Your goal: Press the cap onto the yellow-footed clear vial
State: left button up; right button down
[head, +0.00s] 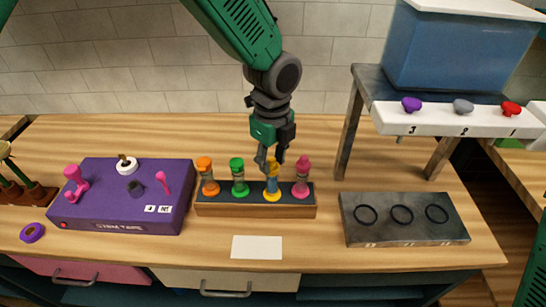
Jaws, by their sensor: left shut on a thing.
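The yellow-footed clear vial (272,194) stands upright in a dark-topped wooden rack (230,209), between the green and pink vials. My left gripper (269,164) comes down from above and is shut on a yellow cap (273,174), partly hidden by the fingers. The cap is at the top of this vial, in line with it; whether it is fully seated cannot be told. My right gripper is not in view.
Close neighbours in the rack are the orange-capped vial (207,177), green-capped vial (239,177) and pink-capped vial (301,177). A purple box (110,213) stands left, a grey block with rings (405,231) right. A white card (257,247) lies in front.

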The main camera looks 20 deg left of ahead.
pick_arm(q)
jog(key=shift+p, duration=0.35)
dwell(0.5)
dwell(0.3)
jog(key=o, duration=1.3)
jog(key=shift+r+p, duration=0.35)
jog(key=shift+r, duration=3.15)
grip_shut()
